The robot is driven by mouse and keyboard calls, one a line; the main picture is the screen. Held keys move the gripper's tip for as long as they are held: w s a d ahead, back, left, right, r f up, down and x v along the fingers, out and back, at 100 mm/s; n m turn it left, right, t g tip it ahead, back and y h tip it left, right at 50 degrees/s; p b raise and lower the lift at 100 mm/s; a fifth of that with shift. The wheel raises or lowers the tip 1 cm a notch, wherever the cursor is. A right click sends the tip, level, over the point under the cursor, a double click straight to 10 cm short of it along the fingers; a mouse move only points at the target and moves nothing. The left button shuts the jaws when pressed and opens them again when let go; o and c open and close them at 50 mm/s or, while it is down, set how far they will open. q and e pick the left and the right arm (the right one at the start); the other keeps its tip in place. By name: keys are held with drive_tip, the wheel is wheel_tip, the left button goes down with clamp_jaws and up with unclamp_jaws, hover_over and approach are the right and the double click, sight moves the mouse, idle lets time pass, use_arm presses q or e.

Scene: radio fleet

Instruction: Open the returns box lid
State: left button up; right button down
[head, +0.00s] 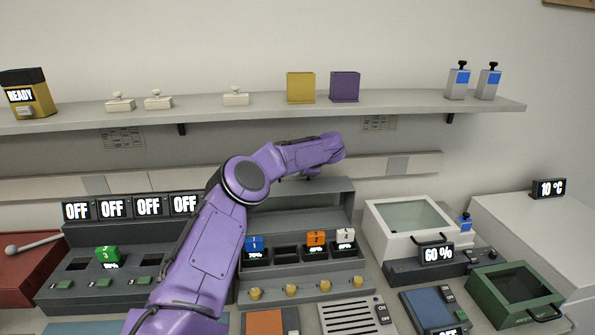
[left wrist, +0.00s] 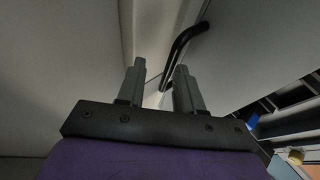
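No box carries a readable returns label, so I cannot tell which is the returns box. A white box (head: 376,234) with a closed glass-topped lid stands right of centre, with a dark handle at its front. A green box (head: 483,296) with a dark window and a black front handle stands at the lower right; its lid looks closed. My left gripper (head: 308,174) is small and partly hidden by its purple wrist, above the dark rack. In the left wrist view its fingers (left wrist: 160,80) are apart, with a black curved bar (left wrist: 185,42) just beyond the tips. My right gripper is out of view.
A long shelf (head: 490,105) with stamps, a yellow block (head: 301,87) and a purple block (head: 345,86) runs above. The dark rack (head: 300,268) holds coloured numbered blocks. A "60 %" display (head: 438,253) stands before the white box. The worktop is crowded.

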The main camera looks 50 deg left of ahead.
use_arm(q)
drive_tip(key=shift+d, duration=0.1)
drive_tip(key=b+v, duration=0.3)
drive_tip(key=v, duration=0.7)
drive_tip(key=shift+r, duration=0.2)
drive_tip(key=shift+d+f, duration=0.1)
drive_tip(key=shift+d, duration=0.05)
